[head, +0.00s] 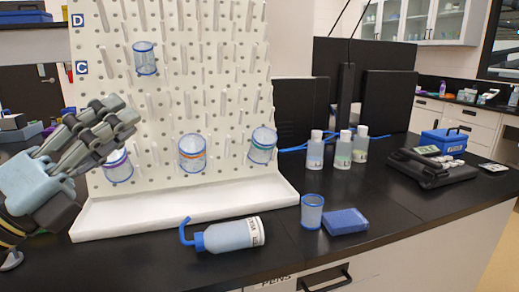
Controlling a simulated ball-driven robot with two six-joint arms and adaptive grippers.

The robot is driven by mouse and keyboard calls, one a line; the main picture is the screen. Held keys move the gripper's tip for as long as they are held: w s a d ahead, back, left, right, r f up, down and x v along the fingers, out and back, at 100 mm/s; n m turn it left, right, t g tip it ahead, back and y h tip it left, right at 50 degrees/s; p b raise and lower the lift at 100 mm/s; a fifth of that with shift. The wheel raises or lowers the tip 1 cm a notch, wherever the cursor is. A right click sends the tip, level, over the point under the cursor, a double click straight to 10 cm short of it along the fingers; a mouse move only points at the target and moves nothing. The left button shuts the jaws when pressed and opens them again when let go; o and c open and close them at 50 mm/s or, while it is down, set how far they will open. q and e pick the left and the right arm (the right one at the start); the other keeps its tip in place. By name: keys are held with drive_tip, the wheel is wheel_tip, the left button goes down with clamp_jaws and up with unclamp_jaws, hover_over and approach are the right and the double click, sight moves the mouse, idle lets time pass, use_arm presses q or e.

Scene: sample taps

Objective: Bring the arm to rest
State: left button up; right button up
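My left gripper (128,112) is at the left, raised in front of the white peg board (220,70). Its grey fingers point up and to the right, and nothing shows between them. From this angle the gap between the fingertips is unclear. The fingers are just above a clear cup (118,170) with a purple band on the board, and partly cover the board's left edge. My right gripper is not in view.
More cups hang on the board: one high (146,62), one low in the middle (192,160), one at right (261,151). On the black counter are a lying wash bottle (232,235), an upright cup (311,213), a blue block (346,221) and three bottles (343,150).

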use_arm(q)
drive_tip(key=a+f+n+y, duration=0.4)
drive_tip(key=a+n+y, duration=0.3)
drive_tip(key=n, duration=0.4)
drive_tip(key=a+f+n+y, duration=0.4)
drive_tip(key=a+n+y, duration=0.2)
drive_tip(key=n+y, duration=0.4)
drive_tip(key=s+a+f+n+g, duration=0.1)
drive_tip(key=s+f+n+g, duration=0.5)
drive_tip(key=f, duration=0.3)
drive_tip(key=s+d+f+n+g+h, duration=0.1)
drive_tip(key=s+d+f+n+g, duration=0.15)
drive_tip(key=s+f+g, duration=0.45)
drive_tip(key=s+d+f+n+g+h, duration=0.1)
drive_tip(key=s+d+f+n+g, duration=0.2)
drive_tip(key=s, duration=0.5)
drive_tip(key=s+a+f+b, duration=0.1)
drive_tip(key=a+f+b, duration=0.15)
drive_tip(key=f, duration=1.35)
drive_tip(key=s+a+f+b, duration=0.1)
drive_tip(key=f+b, duration=0.2)
drive_tip(key=f, duration=1.2)
drive_tip(key=s+f+g+b, duration=0.1)
drive_tip(key=s+f+b, duration=0.3)
drive_tip(key=s+f, duration=1.5)
wheel_tip(320, 180, down, 2)
drive_tip(key=shift+a+f+n+g, duration=0.25)
drive_tip(key=shift+a+n+g, duration=0.1)
drive_tip(key=shift+a, duration=0.1)
